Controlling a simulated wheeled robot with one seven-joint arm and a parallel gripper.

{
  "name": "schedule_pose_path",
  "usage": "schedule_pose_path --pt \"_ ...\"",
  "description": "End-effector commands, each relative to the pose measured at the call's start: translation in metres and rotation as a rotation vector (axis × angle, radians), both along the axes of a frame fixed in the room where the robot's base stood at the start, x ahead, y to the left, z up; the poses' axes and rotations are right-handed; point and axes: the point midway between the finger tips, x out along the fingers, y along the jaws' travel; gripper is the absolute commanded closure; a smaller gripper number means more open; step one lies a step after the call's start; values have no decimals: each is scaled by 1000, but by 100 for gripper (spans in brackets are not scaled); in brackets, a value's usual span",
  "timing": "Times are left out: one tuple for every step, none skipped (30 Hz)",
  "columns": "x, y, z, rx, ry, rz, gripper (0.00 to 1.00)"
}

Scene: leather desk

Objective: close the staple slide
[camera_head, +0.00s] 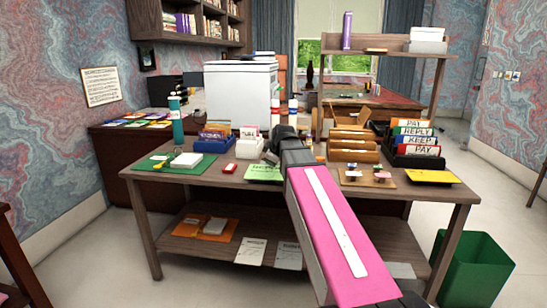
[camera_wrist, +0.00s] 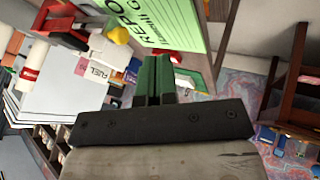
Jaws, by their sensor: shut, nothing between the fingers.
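I cannot pick out a staple slide or a stapler for sure in either view. A small red object (camera_head: 229,168) lies on the desk (camera_head: 330,181), left of a green sheet (camera_head: 264,173). In the wrist view a red object (camera_wrist: 165,56) shows just past my fingertips, partly hidden by them; I cannot tell whether it is the same one. My gripper (camera_wrist: 158,62) has its green fingers together and holds nothing. The lettered green sheet (camera_wrist: 165,22) lies beyond the fingers. In the head view my pink arm covers the desk's middle and hides the fingertips.
Blue (camera_head: 212,142) and white (camera_head: 250,147) card holders stand left of my arm, with a green mat (camera_head: 150,164) further left. Brown trays (camera_head: 352,155) and a black file rack (camera_head: 413,160) stand to the right. A green bin (camera_head: 475,270) stands on the floor.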

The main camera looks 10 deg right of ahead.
Motion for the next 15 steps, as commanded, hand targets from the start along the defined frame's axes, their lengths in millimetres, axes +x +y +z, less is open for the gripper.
schedule_pose_path --pt "6 2 -7 0 2 0 100" --pt "9 2 -11 0 2 0 100" --pt "13 4 -16 0 2 0 100" --pt "16 4 -20 0 2 0 100" --pt "19 5 -24 0 2 0 100" --pt "22 6 -29 0 2 0 100" --pt "25 7 -33 0 2 0 100" --pt "30 6 -34 0 1 -1 100" --pt "37 2 -32 -1 0 -2 100" --pt "41 0 -32 -1 0 -2 100" --pt "44 -1 -32 -1 0 -2 100" --pt "48 -3 -32 0 -1 -1 100" --pt "51 -4 -32 0 -1 -1 100" --pt "53 -5 -32 1 0 -2 100" --pt "55 -6 -32 1 0 -2 100"
